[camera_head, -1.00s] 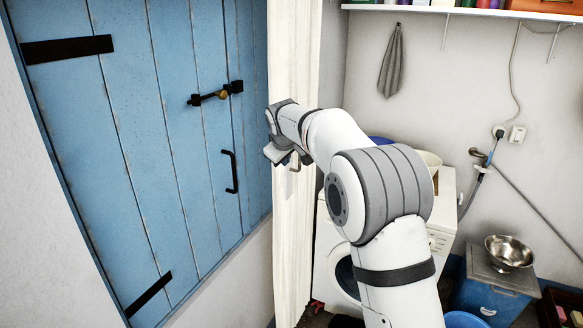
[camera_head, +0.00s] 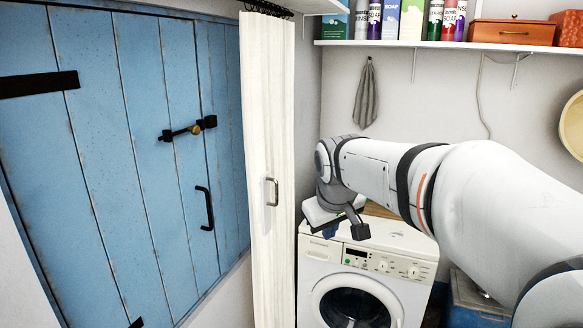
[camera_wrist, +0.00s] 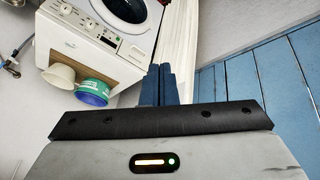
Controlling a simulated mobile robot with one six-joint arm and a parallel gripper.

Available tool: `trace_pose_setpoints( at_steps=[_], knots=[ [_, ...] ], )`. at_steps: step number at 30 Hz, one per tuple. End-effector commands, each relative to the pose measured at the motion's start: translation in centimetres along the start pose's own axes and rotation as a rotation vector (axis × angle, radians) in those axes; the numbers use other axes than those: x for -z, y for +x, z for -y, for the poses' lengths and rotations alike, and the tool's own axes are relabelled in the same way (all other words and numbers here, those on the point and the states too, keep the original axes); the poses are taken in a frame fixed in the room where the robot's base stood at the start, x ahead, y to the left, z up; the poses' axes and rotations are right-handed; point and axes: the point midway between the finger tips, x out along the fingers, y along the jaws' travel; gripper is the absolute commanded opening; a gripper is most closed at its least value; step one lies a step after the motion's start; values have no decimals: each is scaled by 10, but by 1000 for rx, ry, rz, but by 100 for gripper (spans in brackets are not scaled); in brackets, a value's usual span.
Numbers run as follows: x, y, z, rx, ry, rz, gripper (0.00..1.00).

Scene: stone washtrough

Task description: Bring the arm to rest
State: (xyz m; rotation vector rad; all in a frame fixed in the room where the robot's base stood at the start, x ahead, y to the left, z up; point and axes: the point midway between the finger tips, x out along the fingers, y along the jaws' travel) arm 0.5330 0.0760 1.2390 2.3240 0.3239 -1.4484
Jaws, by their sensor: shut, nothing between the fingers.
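My gripper (camera_head: 345,226) hangs at the end of my arm, in front of the top of the white washing machine (camera_head: 335,278) in the head view. In the wrist view its two blue fingers (camera_wrist: 158,84) are together, with nothing between them. The gripper is apart from the cream curtain (camera_head: 268,150) to its left. My arm reaches in from the right side of the head view, bent at the wrist. My arm hides part of the washing machine's top and the wall behind.
A blue plank door (camera_head: 130,150) with a bolt and a black handle fills the left. A shelf (camera_head: 400,43) with bottles and boxes runs along the top. A grey cloth (camera_head: 366,95) hangs below it. A white tub (camera_wrist: 60,76) and a blue-green tub (camera_wrist: 92,92) stand on the washing machine.

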Motion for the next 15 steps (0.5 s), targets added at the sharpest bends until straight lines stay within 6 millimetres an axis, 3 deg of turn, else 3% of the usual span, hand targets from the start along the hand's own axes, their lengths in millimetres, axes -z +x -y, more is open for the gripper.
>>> trace_pose_setpoints(
  at_steps=[1, 3, 9, 12, 15],
  knots=[
    [-32, -6, -1, 4, 52, 18, 0],
    [-75, -10, 1, 12, 122, 47, 0],
    [-187, -10, 20, 32, 311, 122, 0],
    [-226, -6, 31, 39, 380, 150, 0],
    [-249, -1, 36, 44, 426, 170, 0]
  ],
)
